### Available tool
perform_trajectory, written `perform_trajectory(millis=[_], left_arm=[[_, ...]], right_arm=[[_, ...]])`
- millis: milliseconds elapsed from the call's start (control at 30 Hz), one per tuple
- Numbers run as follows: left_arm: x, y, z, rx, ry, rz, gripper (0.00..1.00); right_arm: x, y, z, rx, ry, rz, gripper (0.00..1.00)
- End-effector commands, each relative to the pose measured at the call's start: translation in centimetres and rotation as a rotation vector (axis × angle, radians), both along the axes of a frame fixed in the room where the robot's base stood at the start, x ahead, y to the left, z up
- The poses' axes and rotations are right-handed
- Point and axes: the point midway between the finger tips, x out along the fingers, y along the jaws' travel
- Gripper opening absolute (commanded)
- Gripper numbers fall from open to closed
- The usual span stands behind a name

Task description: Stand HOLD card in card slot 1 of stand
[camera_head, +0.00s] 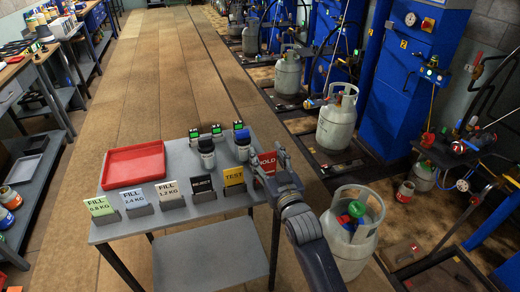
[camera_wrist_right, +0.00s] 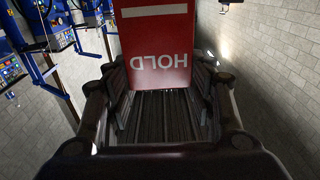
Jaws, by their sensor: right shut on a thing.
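The red HOLD card (camera_head: 267,162) is at the right end of the small grey table, in line with the row of cards. My right gripper (camera_head: 272,180) is shut on it. In the right wrist view the HOLD card (camera_wrist_right: 158,45) sits between the two fingers (camera_wrist_right: 160,85), its lettering upside down. The gripper hides the card's lower part in the head view, so I cannot tell whether it touches the table or a holder. No stand marked with card slot 1 can be made out. My left gripper is not in view.
A pale gas cylinder (camera_head: 350,250) stands close right of my arm. The wooden floor (camera_head: 165,75) beyond is clear.

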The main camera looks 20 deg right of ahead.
Motion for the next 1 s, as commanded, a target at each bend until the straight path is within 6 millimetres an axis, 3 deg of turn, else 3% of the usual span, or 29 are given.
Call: perform_trajectory(millis=[100,267,933,1000], left_arm=[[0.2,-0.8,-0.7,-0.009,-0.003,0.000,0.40],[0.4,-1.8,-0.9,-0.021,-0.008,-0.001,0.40],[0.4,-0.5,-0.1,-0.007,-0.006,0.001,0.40],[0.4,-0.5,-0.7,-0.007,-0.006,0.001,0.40]], right_arm=[[3.3,-0.5,0.0,0.002,-0.013,-0.002,0.32],[5.3,-0.8,0.2,0.005,-0.017,-0.004,0.32],[5.4,-0.9,0.5,0.008,-0.015,-0.003,0.32],[5.4,-0.9,-0.3,0.008,-0.015,-0.003,0.32]])
